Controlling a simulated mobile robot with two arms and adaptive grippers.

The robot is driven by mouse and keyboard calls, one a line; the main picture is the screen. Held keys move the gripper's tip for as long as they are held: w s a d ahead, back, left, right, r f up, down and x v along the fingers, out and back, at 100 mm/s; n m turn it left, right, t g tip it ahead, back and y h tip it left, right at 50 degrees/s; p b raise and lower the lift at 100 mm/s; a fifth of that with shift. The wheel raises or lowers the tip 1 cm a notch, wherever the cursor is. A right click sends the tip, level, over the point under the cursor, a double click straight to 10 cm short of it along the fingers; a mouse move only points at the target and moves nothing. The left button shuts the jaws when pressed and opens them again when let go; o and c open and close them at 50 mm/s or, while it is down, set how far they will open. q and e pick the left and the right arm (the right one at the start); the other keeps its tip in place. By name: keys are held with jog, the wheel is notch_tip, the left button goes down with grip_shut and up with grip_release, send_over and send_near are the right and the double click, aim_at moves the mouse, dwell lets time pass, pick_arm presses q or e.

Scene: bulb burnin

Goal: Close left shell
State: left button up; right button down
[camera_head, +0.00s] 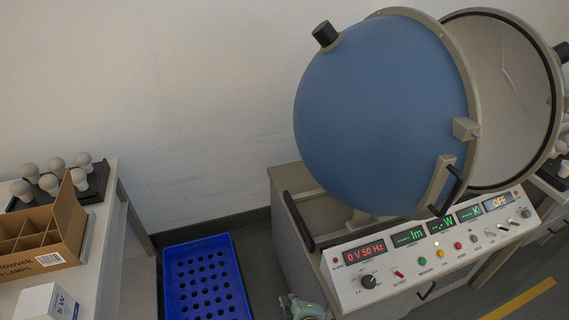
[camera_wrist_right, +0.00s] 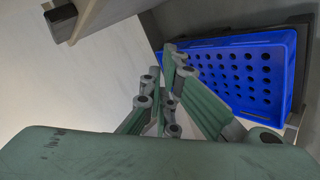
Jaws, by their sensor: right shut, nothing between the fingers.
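The left shell (camera_head: 380,110) is a large blue half-sphere with a beige rim, a black knob on top and a black handle (camera_head: 453,188) low on its rim. It stands apart from the right shell (camera_head: 510,95), whose pale inside shows, so the sphere is open. My right gripper (camera_head: 305,308) shows only partly at the bottom edge of the head view, below and left of the handle and not touching the shell. In the right wrist view its green fingers (camera_wrist_right: 172,95) are shut and empty. My left gripper is out of view.
A control console (camera_head: 430,245) with lit displays stands below the sphere. A blue perforated crate (camera_head: 168,285) is on the floor to its left; it also shows in the wrist view (camera_wrist_right: 285,75). A left table holds bulbs (camera_head: 50,182) and a cardboard box (camera_head: 75,225).

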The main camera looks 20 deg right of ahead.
jog(key=w+d+r+n+t+h, duration=0.1)
jog(key=w+r+n+t, duration=0.4)
jog(key=r, duration=1.2)
jog(key=w+r+t+h, duration=0.1)
jog(key=w+r+t, duration=0.4)
jog(key=r, duration=1.3)
pick_arm(q)
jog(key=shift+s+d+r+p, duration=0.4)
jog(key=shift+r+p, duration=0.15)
jog(key=shift+p, duration=0.05)
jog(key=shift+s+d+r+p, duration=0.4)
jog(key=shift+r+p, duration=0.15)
jog(key=shift+p, duration=0.05)
pick_arm(e)
jog(key=w+d+g, duration=0.2)
jog(key=w+d, duration=0.3)
jog(key=w, duration=0.7)
jog(key=shift+d+r, duration=0.15)
jog(key=shift+d, duration=0.15)
